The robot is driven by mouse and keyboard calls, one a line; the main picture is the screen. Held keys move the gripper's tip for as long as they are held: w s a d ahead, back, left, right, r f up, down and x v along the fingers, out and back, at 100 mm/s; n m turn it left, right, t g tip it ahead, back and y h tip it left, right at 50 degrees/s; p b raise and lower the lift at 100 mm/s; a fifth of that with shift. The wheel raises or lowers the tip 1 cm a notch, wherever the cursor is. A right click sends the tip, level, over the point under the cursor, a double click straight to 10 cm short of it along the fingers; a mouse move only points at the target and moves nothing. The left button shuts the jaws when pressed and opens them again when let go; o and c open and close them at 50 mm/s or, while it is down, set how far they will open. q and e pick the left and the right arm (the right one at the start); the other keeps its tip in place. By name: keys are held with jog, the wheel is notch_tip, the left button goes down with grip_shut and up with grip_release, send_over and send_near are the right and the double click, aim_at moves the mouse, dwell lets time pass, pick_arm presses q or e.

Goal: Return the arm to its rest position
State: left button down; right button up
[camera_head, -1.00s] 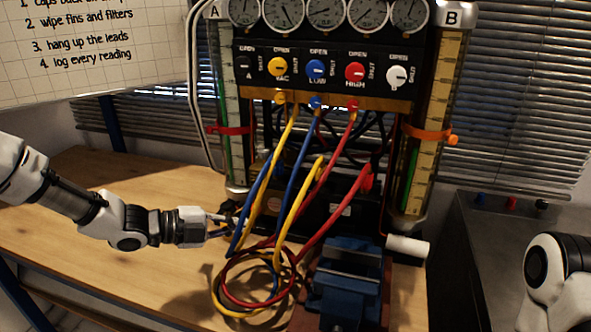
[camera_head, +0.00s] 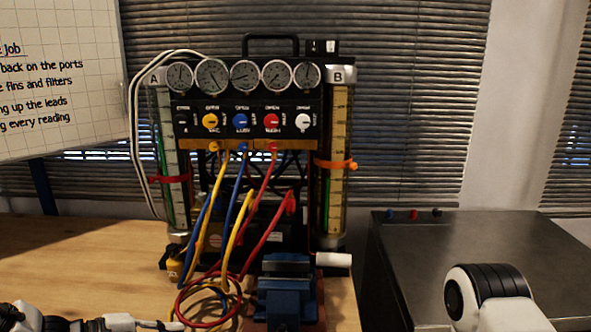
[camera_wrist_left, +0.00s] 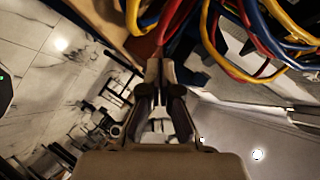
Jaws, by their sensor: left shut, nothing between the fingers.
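My left arm (camera_head: 90,324) comes in low at the left in the head view, partly cut off by the bottom edge. My left gripper (camera_head: 172,326) is at the bottom edge, to the left of the looped hoses (camera_head: 210,300). In the left wrist view my left gripper (camera_wrist_left: 160,68) has its fingers together and holds nothing. Red, yellow and blue hoses (camera_wrist_left: 255,50) pass close beyond its tips; I cannot tell if they touch. Part of my right arm (camera_head: 490,295) shows at the lower right; its gripper is out of view.
The gauge rig (camera_head: 250,125) stands on the wooden bench (camera_head: 80,255) with a blue vise (camera_head: 285,295) before it. A dark metal cabinet (camera_head: 470,245) stands at the right. A checklist board (camera_head: 60,90) hangs at the left. The bench's left part is clear.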

pick_arm(q)
jog(key=s+d+f+n+g+y+p, duration=0.1)
jog(key=s+d+f+n+g+y, duration=0.3)
jog(key=s+f, duration=0.65)
jog(key=s+d+f+n+g+y+p, duration=0.1)
jog(key=s+d+f+n+g, duration=0.15)
jog(key=s+f+n, duration=0.6)
jog(key=s+a+f+n+g+y, duration=0.1)
jog(key=s+a+f+n+y, duration=0.4)
jog(key=s+n, duration=0.4)
jog(key=a+f+n, duration=0.1)
jog(key=a+n, duration=0.1)
jog(key=n, duration=0.1)
jog(key=shift+s+a+f+y, duration=0.15)
jog(key=shift+s+f+y, duration=0.05)
jog(key=shift+f+y, duration=0.15)
jog(key=shift+g, duration=0.25)
